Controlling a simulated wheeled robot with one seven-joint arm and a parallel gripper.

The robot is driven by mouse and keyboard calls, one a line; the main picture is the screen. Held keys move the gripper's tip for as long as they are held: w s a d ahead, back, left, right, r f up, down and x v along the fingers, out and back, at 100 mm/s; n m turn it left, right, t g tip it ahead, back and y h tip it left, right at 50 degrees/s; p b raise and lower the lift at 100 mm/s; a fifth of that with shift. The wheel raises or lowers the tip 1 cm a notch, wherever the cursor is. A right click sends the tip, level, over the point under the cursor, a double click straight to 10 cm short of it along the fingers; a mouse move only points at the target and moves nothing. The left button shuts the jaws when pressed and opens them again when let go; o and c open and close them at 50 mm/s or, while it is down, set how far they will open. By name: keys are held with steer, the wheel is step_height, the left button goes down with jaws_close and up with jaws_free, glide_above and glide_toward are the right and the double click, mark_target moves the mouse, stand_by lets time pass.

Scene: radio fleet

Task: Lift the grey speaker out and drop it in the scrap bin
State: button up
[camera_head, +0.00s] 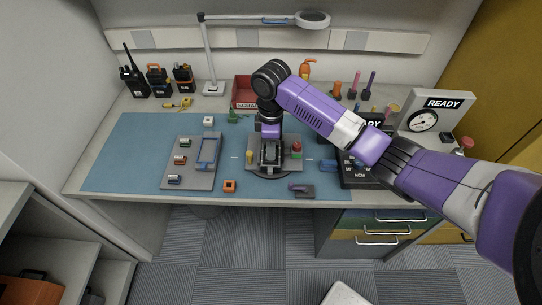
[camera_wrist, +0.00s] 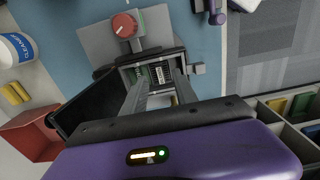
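My gripper (camera_wrist: 160,76) points down into an open radio housing (camera_wrist: 181,57) in the wrist view. Its two grey fingers stand apart, with a gap between them. A small dark, ribbed part shows between the fingertips, and a green board lies beside it. I cannot tell for certain which part is the grey speaker. The red scrap bin (camera_head: 243,93) stands behind, left of my arm. It also shows in the wrist view (camera_wrist: 35,134).
A grey tray (camera_head: 178,178) with small parts lies left of the fixture. An orange block (camera_head: 230,186) and a purple-handled tool (camera_head: 301,189) lie near the front edge. A READY board (camera_head: 436,113) stands at right. The left of the blue mat (camera_head: 120,160) is clear.

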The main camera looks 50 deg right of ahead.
steer(key=shift+f, duration=1.3)
jaws_close()
steer(key=shift+r, duration=0.15)
step_height(320, 180, up, 20)
steer(key=shift+p, duration=0.4)
steer(key=shift+r+p, duration=1.85)
steer(key=shift+r, duration=0.05)
